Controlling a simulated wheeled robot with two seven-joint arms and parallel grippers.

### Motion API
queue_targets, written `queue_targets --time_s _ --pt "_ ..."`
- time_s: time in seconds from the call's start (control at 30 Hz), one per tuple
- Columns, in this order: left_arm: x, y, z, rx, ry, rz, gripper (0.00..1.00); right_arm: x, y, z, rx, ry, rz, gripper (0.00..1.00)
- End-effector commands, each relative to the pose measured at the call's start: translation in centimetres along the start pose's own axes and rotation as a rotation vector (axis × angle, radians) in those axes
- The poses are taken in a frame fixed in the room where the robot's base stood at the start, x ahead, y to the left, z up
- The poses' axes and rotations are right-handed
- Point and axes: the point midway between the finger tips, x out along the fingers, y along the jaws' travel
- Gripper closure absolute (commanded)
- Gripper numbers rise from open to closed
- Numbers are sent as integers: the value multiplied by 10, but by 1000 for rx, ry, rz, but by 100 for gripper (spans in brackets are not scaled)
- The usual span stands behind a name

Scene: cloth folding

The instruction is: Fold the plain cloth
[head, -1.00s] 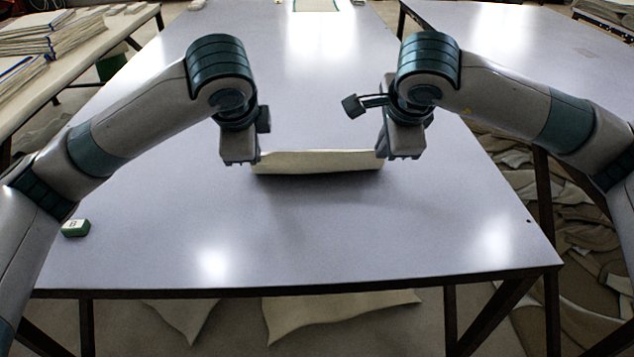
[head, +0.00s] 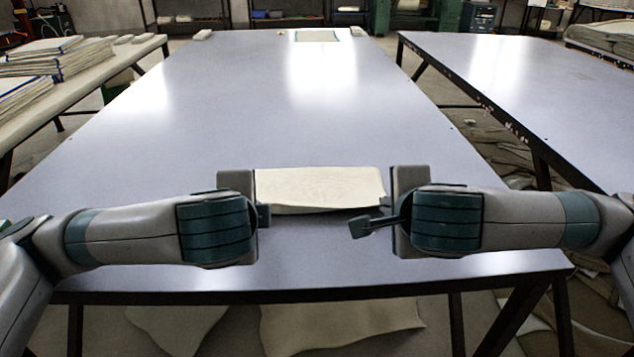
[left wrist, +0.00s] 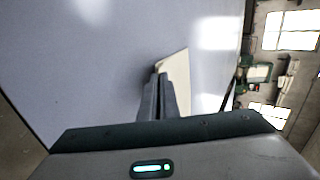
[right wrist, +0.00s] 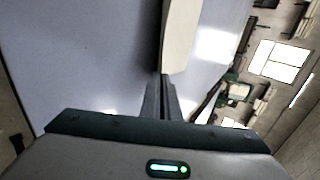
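The plain cream cloth (head: 320,188) is a wide strip between my two grippers, near the front of the grey table (head: 250,110). Its near edge looks raised, with a dark shadow beneath. My left gripper (head: 252,190) is at the cloth's left end; in the left wrist view its fingers (left wrist: 157,92) are together on the cloth's edge (left wrist: 176,80). My right gripper (head: 390,190) is at the right end; in the right wrist view its fingers (right wrist: 164,92) are together at the cloth (right wrist: 180,35).
A green-bordered cloth (head: 317,35) lies at the table's far end. Stacked cloths (head: 60,62) sit on a side table at the left. Another grey table (head: 520,80) stands at the right.

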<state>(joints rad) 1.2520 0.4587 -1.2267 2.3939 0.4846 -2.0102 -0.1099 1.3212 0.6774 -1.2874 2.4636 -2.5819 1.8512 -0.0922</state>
Motion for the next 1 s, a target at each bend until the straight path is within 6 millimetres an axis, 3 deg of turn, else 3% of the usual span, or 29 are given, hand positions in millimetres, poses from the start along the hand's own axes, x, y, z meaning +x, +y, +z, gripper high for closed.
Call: queue_targets --time_s 0.17,0.2,0.3,0.73,1.0 --pt "0 0 0 0 0 0 100 0 0 0 0 1 1 100" --pt "0 0 0 0 0 1 88 0 0 0 0 1 1 88" --pt "0 0 0 0 0 1 66 0 0 0 0 1 1 66" --pt "-1 -1 0 1 0 0 66 -1 -1 0 -1 0 1 66" --pt "-18 -21 0 1 0 -5 66 -18 -20 0 -1 -1 -2 66"
